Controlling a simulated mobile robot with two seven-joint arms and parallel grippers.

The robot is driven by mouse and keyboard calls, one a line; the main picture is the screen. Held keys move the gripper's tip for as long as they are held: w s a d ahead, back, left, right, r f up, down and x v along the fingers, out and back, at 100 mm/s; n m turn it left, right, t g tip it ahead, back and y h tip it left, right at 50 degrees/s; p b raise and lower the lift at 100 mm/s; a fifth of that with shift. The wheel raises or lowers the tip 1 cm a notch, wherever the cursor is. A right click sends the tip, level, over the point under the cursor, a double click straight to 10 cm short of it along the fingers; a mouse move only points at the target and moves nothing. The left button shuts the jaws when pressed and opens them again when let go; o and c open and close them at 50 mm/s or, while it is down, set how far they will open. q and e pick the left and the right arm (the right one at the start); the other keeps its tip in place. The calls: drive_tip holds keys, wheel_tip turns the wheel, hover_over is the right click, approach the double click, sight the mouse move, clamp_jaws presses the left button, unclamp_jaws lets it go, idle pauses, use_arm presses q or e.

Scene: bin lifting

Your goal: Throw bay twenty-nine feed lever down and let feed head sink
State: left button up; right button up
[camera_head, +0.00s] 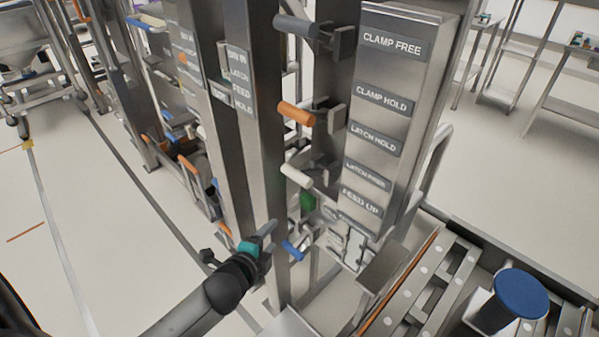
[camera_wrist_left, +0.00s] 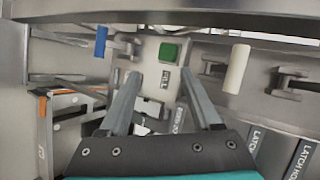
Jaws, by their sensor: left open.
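A steel post carries a column of levers: a grey handle (camera_head: 297,26) on top, an orange handle (camera_head: 296,114), a white handle (camera_head: 296,177) and a blue handle (camera_head: 292,250) lowest. Labels beside them include FEED UP (camera_head: 362,203), near the lower levers. I cannot read a bay number or tell for certain which handle is the feed lever. My left gripper (camera_head: 268,236) is open and empty, just left of the blue handle. In the left wrist view the gripper (camera_wrist_left: 160,77) points at the panel, between the blue handle (camera_wrist_left: 101,41) and white handle (camera_wrist_left: 238,68), touching neither.
A green block (camera_head: 307,201) sits below the white handle and shows ahead of the fingers in the left wrist view (camera_wrist_left: 168,52). A roller conveyor (camera_head: 440,285) with a blue-topped round stool-like part (camera_head: 521,293) stands at right. Upright steel posts (camera_head: 245,120) stand close left of the levers.

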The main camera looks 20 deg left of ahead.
sight(294, 179)
use_arm(q)
wheel_tip(294, 179, up, 12)
drive_tip(key=w+d+m+t+p, duration=0.1)
drive_tip(key=w+m+t, duration=0.1)
drive_tip(key=m, duration=0.1)
drive_tip(key=b+x, duration=0.1)
drive_tip(key=x, duration=0.5)
drive_tip(key=b+x, duration=0.1)
drive_tip(key=x, duration=0.6)
drive_tip(key=shift+d+f, duration=0.2)
drive_tip(key=shift+d, duration=0.05)
drive_tip(key=shift+b+x, duration=0.35)
drive_tip(key=shift+x, duration=0.7)
use_arm(e)
drive_tip(key=shift+s+d+f, duration=0.3)
drive_tip(key=shift+s+f, duration=0.25)
drive_tip(key=shift+s, duration=0.2)
use_arm(q)
drive_tip(key=shift+r, duration=0.1)
